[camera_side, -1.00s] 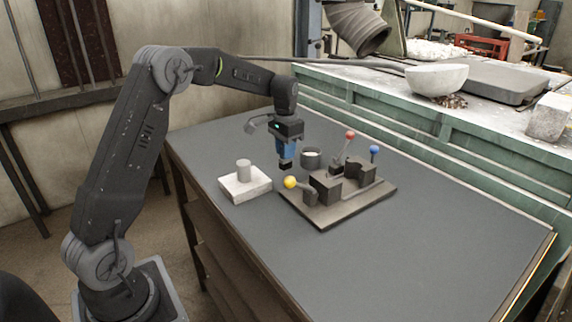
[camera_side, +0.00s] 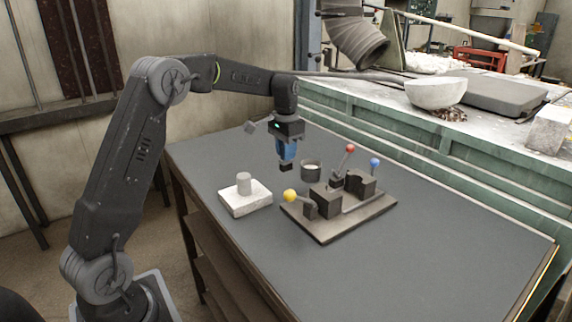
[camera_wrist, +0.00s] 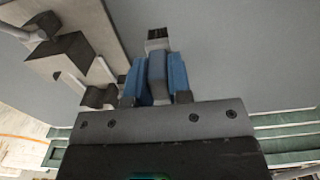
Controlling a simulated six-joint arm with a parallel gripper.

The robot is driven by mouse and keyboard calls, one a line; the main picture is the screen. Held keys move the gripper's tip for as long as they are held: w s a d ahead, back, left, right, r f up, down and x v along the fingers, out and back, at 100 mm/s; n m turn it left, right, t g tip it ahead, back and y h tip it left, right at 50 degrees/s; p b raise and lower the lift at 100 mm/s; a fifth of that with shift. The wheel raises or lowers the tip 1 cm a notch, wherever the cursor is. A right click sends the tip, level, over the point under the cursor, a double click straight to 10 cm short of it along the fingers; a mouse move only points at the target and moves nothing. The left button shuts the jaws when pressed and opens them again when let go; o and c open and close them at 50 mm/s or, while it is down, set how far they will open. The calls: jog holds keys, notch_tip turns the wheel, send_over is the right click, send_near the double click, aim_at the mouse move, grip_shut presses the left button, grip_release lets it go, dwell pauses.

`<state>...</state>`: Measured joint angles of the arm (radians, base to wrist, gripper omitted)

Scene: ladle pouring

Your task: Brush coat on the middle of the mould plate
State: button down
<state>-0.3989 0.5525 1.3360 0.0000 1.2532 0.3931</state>
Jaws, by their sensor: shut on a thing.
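My gripper (camera_side: 287,152) has blue fingers shut on the brush (camera_side: 286,168), a grey body with a dark tip. In the wrist view the brush (camera_wrist: 157,60) sits between the blue fingers (camera_wrist: 157,80), its dark tip pointing away. It hangs in the air, left of a dark round pot (camera_side: 311,171) with pale contents, touching nothing that I can see. The mould plate (camera_side: 325,236) lies to the right and nearer the camera, carrying dark blocks and levers with yellow, red and blue balls. It also shows at upper left in the wrist view (camera_wrist: 108,28).
A white block (camera_side: 256,204) with a grey cylinder (camera_side: 244,183) stands on the grey bench (camera_side: 440,250), left of the plate. The bench's right and front are clear. A green-sided counter (camera_side: 430,145) with a white bowl (camera_side: 436,93) is behind.

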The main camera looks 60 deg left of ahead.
jog(key=shift+w+r, duration=0.15)
jog(key=shift+w, duration=2.15)
jog(key=shift+w+r, duration=0.1)
jog(key=shift+w, duration=2.15)
jog(key=shift+f, duration=0.15)
jog(key=shift+f, duration=1)
jog(key=shift+f, duration=0.65)
jog(key=shift+r, duration=0.1)
notch_tip(320, 180, up, 7)
jog(key=shift+r, duration=0.2)
